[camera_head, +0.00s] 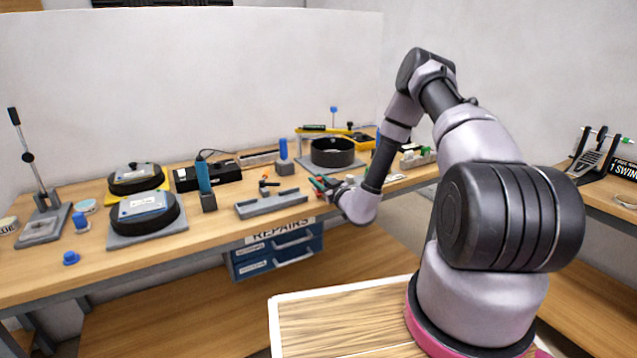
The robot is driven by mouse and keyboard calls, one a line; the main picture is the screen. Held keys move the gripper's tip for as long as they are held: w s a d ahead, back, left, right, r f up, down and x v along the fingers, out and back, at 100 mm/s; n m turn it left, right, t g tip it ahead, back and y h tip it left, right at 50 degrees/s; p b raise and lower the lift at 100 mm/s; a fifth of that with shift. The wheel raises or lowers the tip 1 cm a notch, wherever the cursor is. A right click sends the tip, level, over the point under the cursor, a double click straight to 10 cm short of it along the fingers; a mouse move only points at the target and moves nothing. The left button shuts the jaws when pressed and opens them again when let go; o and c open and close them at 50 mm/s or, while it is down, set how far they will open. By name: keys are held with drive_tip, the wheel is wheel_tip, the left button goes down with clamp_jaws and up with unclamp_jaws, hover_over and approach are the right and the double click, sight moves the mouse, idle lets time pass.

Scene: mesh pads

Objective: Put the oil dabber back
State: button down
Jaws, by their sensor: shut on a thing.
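My gripper (322,184) is low over the front of the wooden workbench, right of the grey tray (272,204). It is shut on a small thin thing, seemingly the oil dabber (317,185), with red and green showing at the jaws. The thing is too small and too covered by the gripper to make out its full shape or tilt. A small orange and black tool (265,183) stands at the grey tray. I cannot tell which stand belongs to the dabber.
Behind my gripper, a black round pan (332,152) sits on a grey mat. To the left are a blue-handled tool in a stand (204,182), a blue-topped block (284,157), a black box (208,174) and two round dark pads (145,212). Blue drawers (278,251) hang below.

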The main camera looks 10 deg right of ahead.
drive_tip(key=shift+f, duration=0.2)
drive_tip(key=shift+f, duration=0.15)
drive_tip(key=c, duration=0.7)
unclamp_jaws()
drive_tip(key=shift+o, duration=0.2)
